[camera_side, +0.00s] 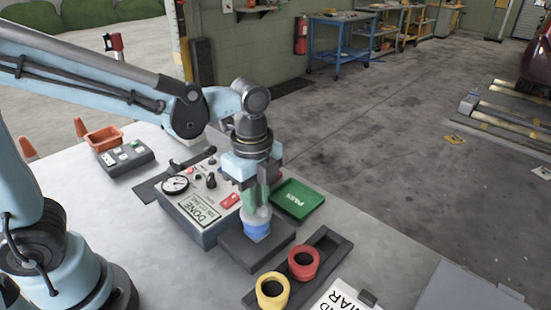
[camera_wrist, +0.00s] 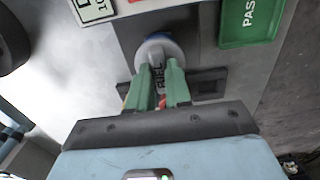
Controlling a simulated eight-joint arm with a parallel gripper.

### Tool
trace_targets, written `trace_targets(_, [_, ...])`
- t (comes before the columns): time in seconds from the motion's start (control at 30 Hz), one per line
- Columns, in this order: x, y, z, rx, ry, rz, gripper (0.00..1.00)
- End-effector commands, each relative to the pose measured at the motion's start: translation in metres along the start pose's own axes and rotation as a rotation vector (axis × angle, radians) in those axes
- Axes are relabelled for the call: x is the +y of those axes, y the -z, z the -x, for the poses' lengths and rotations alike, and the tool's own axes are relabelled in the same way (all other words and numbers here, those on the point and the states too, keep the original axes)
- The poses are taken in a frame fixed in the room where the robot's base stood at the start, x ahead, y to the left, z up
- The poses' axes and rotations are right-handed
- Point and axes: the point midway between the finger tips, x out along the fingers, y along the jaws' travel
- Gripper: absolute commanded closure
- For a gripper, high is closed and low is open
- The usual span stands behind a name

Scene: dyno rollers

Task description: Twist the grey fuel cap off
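The grey fuel cap (camera_side: 258,214) sits on a blue neck (camera_side: 257,231) that stands on a dark square plate (camera_side: 240,250). In the wrist view the round grey cap (camera_wrist: 152,47) has a raised grip bar marked FUEL. My gripper (camera_side: 258,203) points straight down over it. In the wrist view my gripper's green fingers (camera_wrist: 159,68) lie one on each side of the bar, and the bar fills the space between them. Part of the cap and most of the blue neck are hidden there.
A grey box (camera_side: 205,235) with a gauge and a DONE label stands left of the plate. A green PASS tray (camera_side: 297,199) lies behind it on the right. A yellow ring (camera_side: 272,303) and a red ring (camera_side: 303,276) sit in a black holder (camera_side: 326,240) in front.

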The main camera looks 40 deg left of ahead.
Motion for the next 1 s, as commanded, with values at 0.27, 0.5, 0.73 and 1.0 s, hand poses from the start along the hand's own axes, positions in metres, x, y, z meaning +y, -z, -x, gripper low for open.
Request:
trace_targets(0.27, [0.0001, 0.0000, 0.0001, 0.000, 0.000, 0.000, 1.00])
trace_targets(0.5, [0.0001, 0.0000, -0.0002, 0.000, 0.000, 0.189, 1.00])
trace_targets(0.73, [0.0001, 0.0000, -0.0007, 0.000, 0.000, 0.481, 1.00])
trace_targets(1.0, [0.0001, 0.0000, -0.0014, 0.001, 0.000, 0.821, 1.00])
